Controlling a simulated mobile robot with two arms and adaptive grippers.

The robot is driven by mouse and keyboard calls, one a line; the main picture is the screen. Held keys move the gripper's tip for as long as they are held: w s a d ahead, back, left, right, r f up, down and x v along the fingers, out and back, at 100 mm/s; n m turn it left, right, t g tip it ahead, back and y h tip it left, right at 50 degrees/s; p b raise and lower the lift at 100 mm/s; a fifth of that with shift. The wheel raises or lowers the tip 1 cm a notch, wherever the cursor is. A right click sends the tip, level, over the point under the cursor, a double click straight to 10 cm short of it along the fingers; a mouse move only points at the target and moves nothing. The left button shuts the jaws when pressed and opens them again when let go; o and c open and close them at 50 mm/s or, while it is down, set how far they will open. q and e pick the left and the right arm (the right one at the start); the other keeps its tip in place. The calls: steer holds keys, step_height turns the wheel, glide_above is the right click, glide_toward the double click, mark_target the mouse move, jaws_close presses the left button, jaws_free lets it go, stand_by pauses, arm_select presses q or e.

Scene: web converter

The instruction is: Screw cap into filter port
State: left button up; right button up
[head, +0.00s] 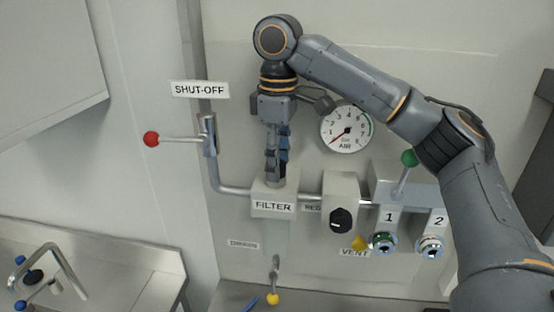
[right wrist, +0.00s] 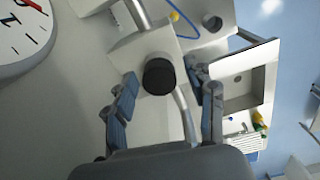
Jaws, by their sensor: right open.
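The filter housing (head: 270,212) is a pale block labelled FILTER on the wall pipe, with a pale bowl below it. In the right wrist view the filter housing (right wrist: 128,48) has a round black cap (right wrist: 159,76) at its top. I cannot tell whether the cap is seated or how far it is screwed in. My right gripper (head: 275,178) points down just above the filter housing. In the right wrist view its blue-padded fingers (right wrist: 163,82) are open, one on each side of the cap, with gaps visible. In the head view the fingers mostly hide the cap. My left gripper is not in view.
A red-knobbed shut-off lever (head: 180,140) is left of the filter. The air gauge (head: 347,128) and regulator (head: 341,205) are to its right. A green-knobbed lever (head: 407,168) stands above outlets 1 and 2. A yellow-knobbed drain lever (head: 274,283) hangs below.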

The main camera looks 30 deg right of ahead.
steer(key=shift+f, duration=0.1)
steer(key=n, duration=0.4)
steer(key=shift+w+d, duration=0.1)
stand_by(0.3)
steer(key=n, duration=0.4)
steer(key=shift+w+d, duration=0.1)
jaws_close()
steer(key=shift+f+m, duration=0.1)
steer(key=shift+m, duration=1.8)
